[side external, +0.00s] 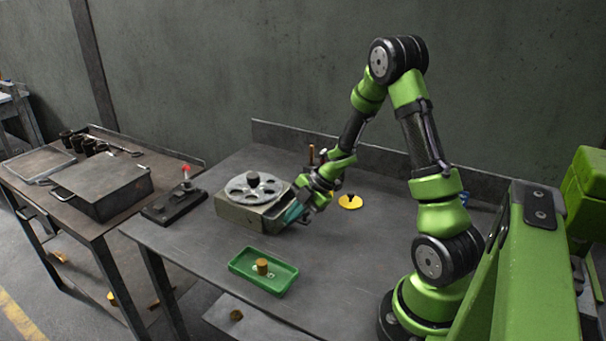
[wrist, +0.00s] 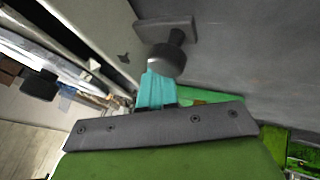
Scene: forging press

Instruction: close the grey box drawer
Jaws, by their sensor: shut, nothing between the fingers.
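The grey box (side external: 236,214) stands on the table and has a round, pierced metal disc (side external: 264,192) with a black knob on top. Its right end, where the drawer seems to be, is partly hidden by my gripper (side external: 291,214). How far the drawer stands open cannot be told. My gripper is shut and empty, its teal fingertips low and close beside that end of the box. The wrist view shows the teal fingertips (wrist: 157,90) just below a dark round knob (wrist: 167,55) on a small plate. Whether they touch it is unclear.
A yellow disc (side external: 350,202) lies behind my gripper. A black base with a red-tipped lever (side external: 174,205) stands left of the box.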

